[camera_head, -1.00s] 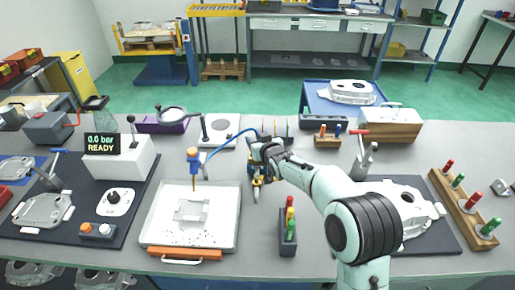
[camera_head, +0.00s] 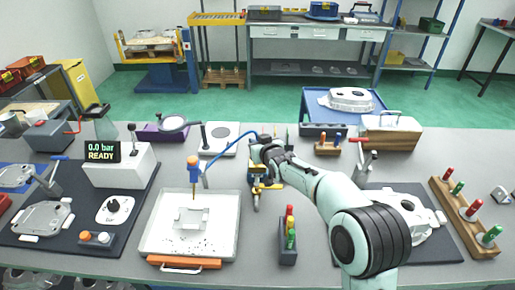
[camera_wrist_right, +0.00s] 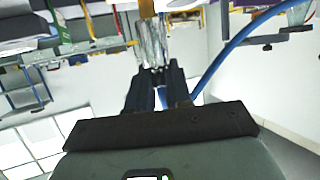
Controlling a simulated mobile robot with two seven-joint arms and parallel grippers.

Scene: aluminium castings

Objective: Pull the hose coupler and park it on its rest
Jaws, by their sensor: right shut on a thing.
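My right gripper (camera_head: 258,160) is over the middle of the bench, with its fingers largely hidden by the wrist in the head view. In the right wrist view the gripper (camera_wrist_right: 156,78) is shut on the silvery, cylindrical hose coupler (camera_wrist_right: 152,42). In the head view the coupler (camera_head: 256,203) shows as a small metallic end below the gripper, beside yellow parts. A blue hose (camera_head: 225,143) arcs from the gripper to the left; it also shows in the wrist view (camera_wrist_right: 236,42). I cannot clearly make out the rest. My left gripper is not in view.
A white tray (camera_head: 153,236) with a casting lies left of the gripper, near an orange-capped post (camera_head: 193,172). A dark block with red, yellow and green plugs (camera_head: 288,250) stands close on the right. A display (camera_head: 103,151) reads 0.0 bar READY.

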